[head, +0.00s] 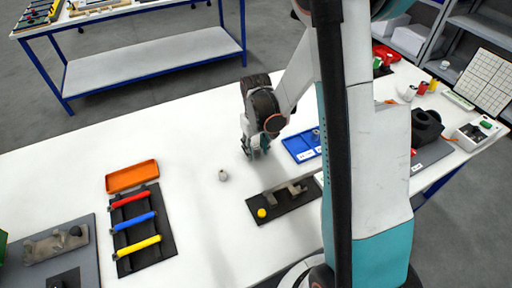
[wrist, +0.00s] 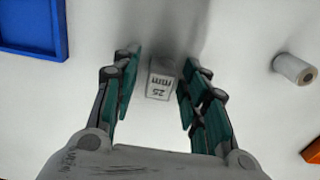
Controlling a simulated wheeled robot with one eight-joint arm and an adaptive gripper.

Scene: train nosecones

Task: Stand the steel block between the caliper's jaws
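The steel block (wrist: 161,80) is a small grey block labelled "25 mm", seen in the wrist view on the white table. My gripper (wrist: 160,68) is open, with one teal finger on each side of the block and a narrow gap on both sides. In the head view my gripper (head: 255,152) is low over the middle of the table, and I cannot make out the block there. The caliper (head: 285,190) lies on a dark board with a yellow knob, nearer the camera than my gripper; my arm partly covers its right end. It is outside the wrist view.
An orange tray (head: 132,177) and a black rack (head: 165,250) with coloured bars are at left. The table around the cylinder is clear.

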